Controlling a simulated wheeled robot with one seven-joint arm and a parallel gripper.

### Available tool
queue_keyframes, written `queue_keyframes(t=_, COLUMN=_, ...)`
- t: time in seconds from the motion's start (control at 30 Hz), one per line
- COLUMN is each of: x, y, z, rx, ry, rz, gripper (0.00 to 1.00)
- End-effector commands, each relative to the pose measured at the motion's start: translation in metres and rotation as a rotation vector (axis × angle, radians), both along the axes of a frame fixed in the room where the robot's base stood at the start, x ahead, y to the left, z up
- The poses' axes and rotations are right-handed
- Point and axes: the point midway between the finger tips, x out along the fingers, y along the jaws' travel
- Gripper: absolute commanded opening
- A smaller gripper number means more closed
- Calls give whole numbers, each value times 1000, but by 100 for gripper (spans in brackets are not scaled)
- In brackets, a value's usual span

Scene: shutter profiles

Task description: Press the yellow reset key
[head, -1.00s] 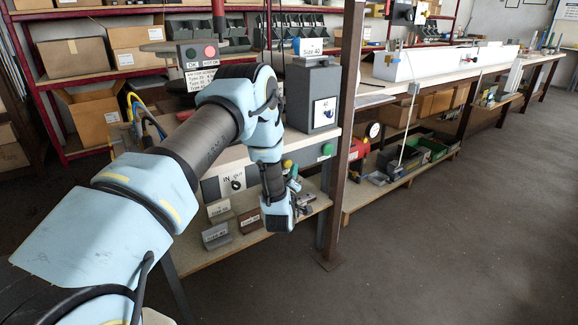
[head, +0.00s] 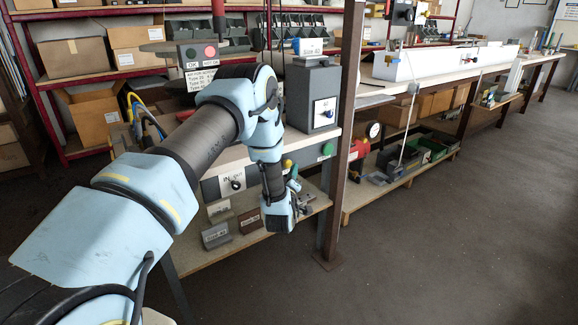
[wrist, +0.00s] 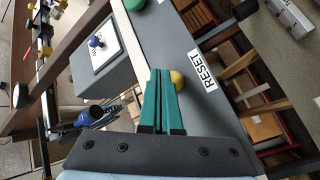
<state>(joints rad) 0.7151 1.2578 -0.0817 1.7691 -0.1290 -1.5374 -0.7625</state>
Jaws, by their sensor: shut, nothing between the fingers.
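The yellow reset key (wrist: 177,79) is a round knob on the grey front panel, beside a white RESET label (wrist: 203,72). It also shows in the head view (head: 287,163), just above my gripper. My gripper (wrist: 160,72) has its green fingers together and empty. In the wrist view the fingers cover the left edge of the key, with their tips a little past it. I cannot tell whether they touch it.
A green button (head: 326,149) sits further right on the same panel. A grey box (head: 314,90) with a blue knob stands on the bench above. A brown post (head: 343,150) rises just right of the panel. Small labelled blocks (head: 215,236) sit on the shelf below.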

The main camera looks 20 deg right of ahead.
Motion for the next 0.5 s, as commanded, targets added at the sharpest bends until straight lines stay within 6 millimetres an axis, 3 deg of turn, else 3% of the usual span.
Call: queue_keyframes(t=0.5, x=8, y=1, z=1, rx=0, ry=-1, rz=-1, gripper=0)
